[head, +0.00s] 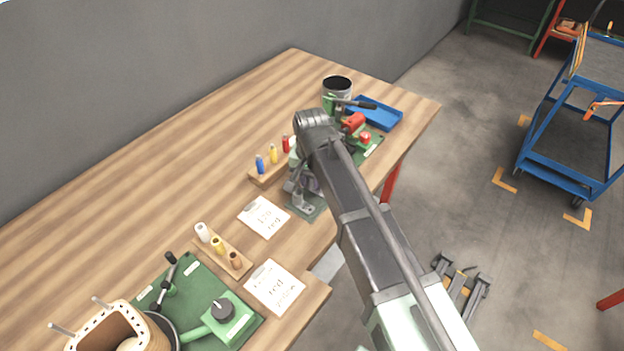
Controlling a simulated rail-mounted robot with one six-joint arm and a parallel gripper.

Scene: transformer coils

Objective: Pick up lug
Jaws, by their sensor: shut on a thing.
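My arm reaches in from the lower right and bends down over the far half of the wooden bench. My gripper (301,203) is low over the front edge of the bench, by a small green mat and beside the far rack of colored pieces. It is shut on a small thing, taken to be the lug. The lug itself is too small and too hidden behind my gripper and arm to make out.
A far rack (262,182) holds blue, yellow and red pieces; a near rack (240,268) holds white, yellow and brown ones. A green fixture (222,318) and coil (110,330) stand near left. A blue tray (385,115) lies behind.

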